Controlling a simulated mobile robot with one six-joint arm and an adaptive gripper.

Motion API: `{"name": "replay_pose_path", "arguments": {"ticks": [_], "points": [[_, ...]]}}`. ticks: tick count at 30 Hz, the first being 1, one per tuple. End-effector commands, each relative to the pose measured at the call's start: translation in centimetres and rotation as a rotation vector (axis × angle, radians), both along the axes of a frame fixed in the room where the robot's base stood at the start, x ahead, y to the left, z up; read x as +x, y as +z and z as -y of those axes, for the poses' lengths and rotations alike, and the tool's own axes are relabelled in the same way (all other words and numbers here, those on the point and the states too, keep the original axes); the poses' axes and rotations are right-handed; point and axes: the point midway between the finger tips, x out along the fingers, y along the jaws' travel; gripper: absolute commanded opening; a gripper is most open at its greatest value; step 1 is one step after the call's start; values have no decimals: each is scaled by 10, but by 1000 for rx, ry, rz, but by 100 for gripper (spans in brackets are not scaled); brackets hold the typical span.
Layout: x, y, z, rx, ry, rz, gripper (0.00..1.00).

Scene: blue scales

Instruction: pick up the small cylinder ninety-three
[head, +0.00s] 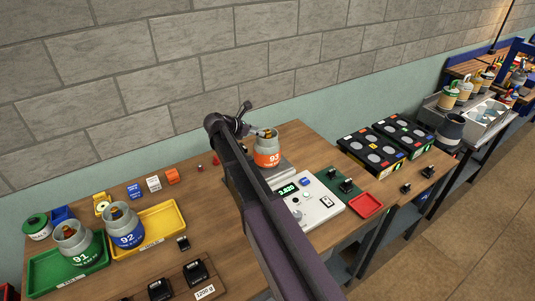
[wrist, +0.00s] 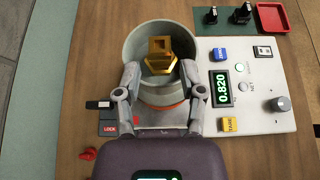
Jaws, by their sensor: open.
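The small cylinder 93 (head: 267,156) is grey with an orange band and stands upright on the scale at the back of the bench. The wrist view shows it from above as a round grey collar (wrist: 134,48) around a brass valve (wrist: 161,56). My gripper (wrist: 160,78) is open, with one finger at the left and one at the right of the cylinder's near side. Whether the fingers touch it I cannot tell. In the head view my gripper (head: 242,120) shows beside the cylinder's upper left. My arm hides part of the scale.
The scale's console (wrist: 245,90) has a lit display reading 0.820. Cylinder 91 (head: 73,240) stands in a green tray (head: 50,273), and cylinder 92 (head: 122,226) in a yellow tray (head: 162,220). A red tray (head: 366,204) lies at the right. Black racks (head: 385,145) stand further right.

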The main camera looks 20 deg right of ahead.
Motion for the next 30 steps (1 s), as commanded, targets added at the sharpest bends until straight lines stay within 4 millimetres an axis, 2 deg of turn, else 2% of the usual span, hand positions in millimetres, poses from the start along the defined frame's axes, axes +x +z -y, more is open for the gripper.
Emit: {"name": "replay_pose_path", "arguments": {"ticks": [11, 24, 30], "points": [[1, -3, 3, 0, 0, 0, 51], [9, -24, 41, 0, 0, 1, 51], [9, -25, 44, 0, 1, 0, 51]]}}
